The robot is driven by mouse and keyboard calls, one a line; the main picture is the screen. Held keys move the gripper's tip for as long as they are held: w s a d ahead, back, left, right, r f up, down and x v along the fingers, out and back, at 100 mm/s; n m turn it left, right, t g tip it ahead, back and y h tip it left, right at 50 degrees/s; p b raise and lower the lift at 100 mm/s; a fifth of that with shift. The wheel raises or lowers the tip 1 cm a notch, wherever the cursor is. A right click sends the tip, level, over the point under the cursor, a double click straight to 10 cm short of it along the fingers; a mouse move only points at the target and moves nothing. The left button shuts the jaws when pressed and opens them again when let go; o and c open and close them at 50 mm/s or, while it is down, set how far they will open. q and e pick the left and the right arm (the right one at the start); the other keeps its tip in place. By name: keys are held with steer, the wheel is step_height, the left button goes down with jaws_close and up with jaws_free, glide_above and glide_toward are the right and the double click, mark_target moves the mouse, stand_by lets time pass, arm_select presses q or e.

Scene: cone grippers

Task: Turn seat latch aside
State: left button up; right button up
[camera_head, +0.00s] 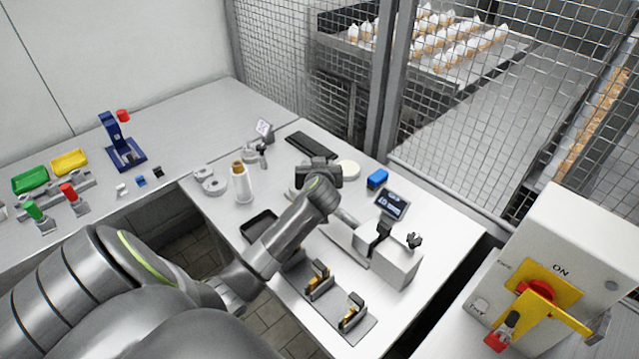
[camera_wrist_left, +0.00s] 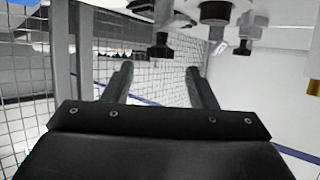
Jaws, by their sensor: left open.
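A pale grey block (camera_head: 390,262) stands on the front right of the bench. It carries a black latch-like piece (camera_head: 377,238) and a black star knob (camera_head: 413,240), and I cannot tell for sure which part is the seat latch. My left arm reaches over the bench, with its dark gripper (camera_head: 318,173) left of and behind the block, apart from it. Its fingertips are not clear there. In the left wrist view the left gripper's two fingers (camera_wrist_left: 160,80) are apart and nothing shows between them. Inverted black knobs (camera_wrist_left: 160,46) hang beyond them. My right gripper is not in view.
A blue item (camera_head: 377,179) and a small display (camera_head: 392,204) stand behind the block. A wire fence (camera_head: 460,130) bounds the back, and a switch box (camera_head: 560,255) stands right. A white bottle (camera_head: 241,188) stands left.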

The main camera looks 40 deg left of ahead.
arm_select(q)
steer(key=b+v, duration=0.1)
steer(key=v, duration=1.2)
steer(key=shift+b, duration=0.3)
steer(key=shift+r, duration=0.15)
